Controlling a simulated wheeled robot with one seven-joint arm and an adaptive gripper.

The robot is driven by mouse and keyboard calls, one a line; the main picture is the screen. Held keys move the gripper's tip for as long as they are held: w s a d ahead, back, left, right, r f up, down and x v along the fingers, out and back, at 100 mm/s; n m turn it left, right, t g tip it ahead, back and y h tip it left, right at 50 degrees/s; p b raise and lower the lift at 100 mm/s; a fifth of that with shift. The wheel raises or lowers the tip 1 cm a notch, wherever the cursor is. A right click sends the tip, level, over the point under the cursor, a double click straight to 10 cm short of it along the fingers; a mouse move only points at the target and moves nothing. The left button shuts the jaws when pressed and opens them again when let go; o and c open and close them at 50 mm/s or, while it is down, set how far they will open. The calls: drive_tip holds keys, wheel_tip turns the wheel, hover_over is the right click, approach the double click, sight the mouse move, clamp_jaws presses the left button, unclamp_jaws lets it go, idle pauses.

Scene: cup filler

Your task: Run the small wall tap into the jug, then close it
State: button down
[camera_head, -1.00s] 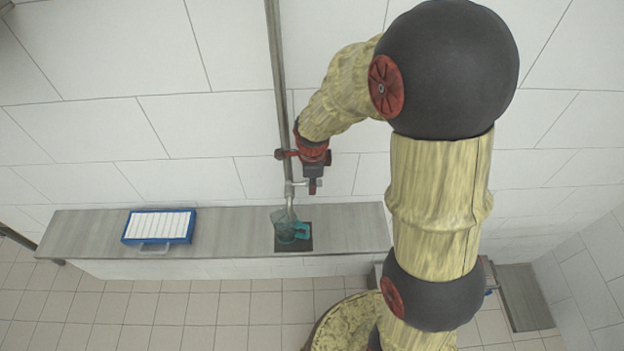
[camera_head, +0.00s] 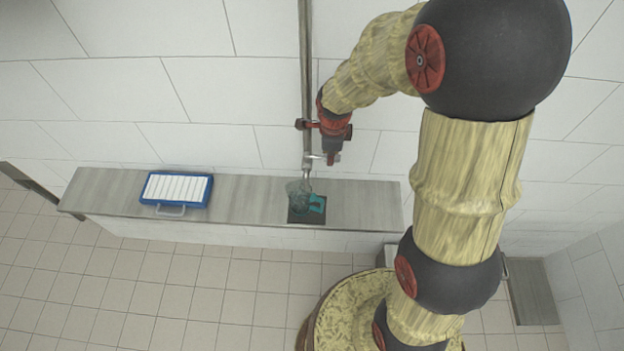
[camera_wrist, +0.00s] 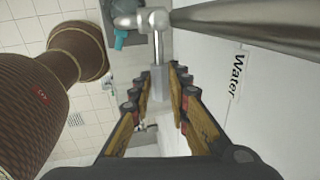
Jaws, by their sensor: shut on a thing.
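The small metal wall tap (camera_head: 308,163) sits at the lower end of a vertical pipe. It also shows large in the wrist view (camera_wrist: 153,19). My gripper (camera_head: 332,159) is at the tap's right side. In the wrist view its fingers (camera_wrist: 160,88) are shut on the tap's grey lever (camera_wrist: 158,82). The clear teal jug (camera_head: 297,190) with a teal handle stands on a dark square mat (camera_head: 305,218) below the spout. In the wrist view only a teal part of it (camera_wrist: 119,42) shows clearly. I cannot tell whether water is running or how full the jug is.
A grey shelf (camera_head: 245,200) runs along the tiled wall. A blue-edged white rack (camera_head: 177,189) with a handle lies on it at left, with bare shelf between it and the mat. A "Water" label (camera_wrist: 235,77) is on the wall beside the pipe (camera_wrist: 255,22).

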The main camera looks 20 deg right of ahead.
drive_tip(key=shift+s+a+m+b, duration=0.25)
drive_tip(key=shift+s+m+b, duration=0.15)
drive_tip(key=shift+m+b, duration=0.5)
drive_tip(key=shift+s+a+m+b, duration=0.2)
drive_tip(key=shift+s+m+b, duration=0.25)
drive_tip(key=shift+b, duration=0.7)
drive_tip(key=shift+w, duration=0.1)
drive_tip(key=shift+w+d+n, duration=0.4)
drive_tip(key=shift+w+n, duration=0.15)
drive_tip(key=shift+n, duration=0.5)
drive_tip(key=shift+w+d+n+p, duration=0.1)
drive_tip(key=shift+w+n+p, duration=0.2)
drive_tip(key=shift+n, duration=0.3)
drive_tip(key=shift+w+n, duration=0.15)
drive_tip(key=shift+n, duration=0.15)
drive_tip(key=c, duration=1.7)
unclamp_jaws()
drive_tip(key=shift+w+d, duration=0.1)
drive_tip(key=shift+o, duration=0.6)
wheel_tip(320, 180, up, 12)
drive_tip(key=s, duration=0.2)
drive_tip(key=shift+s+a, duration=0.15)
drive_tip(key=shift+a, duration=0.15)
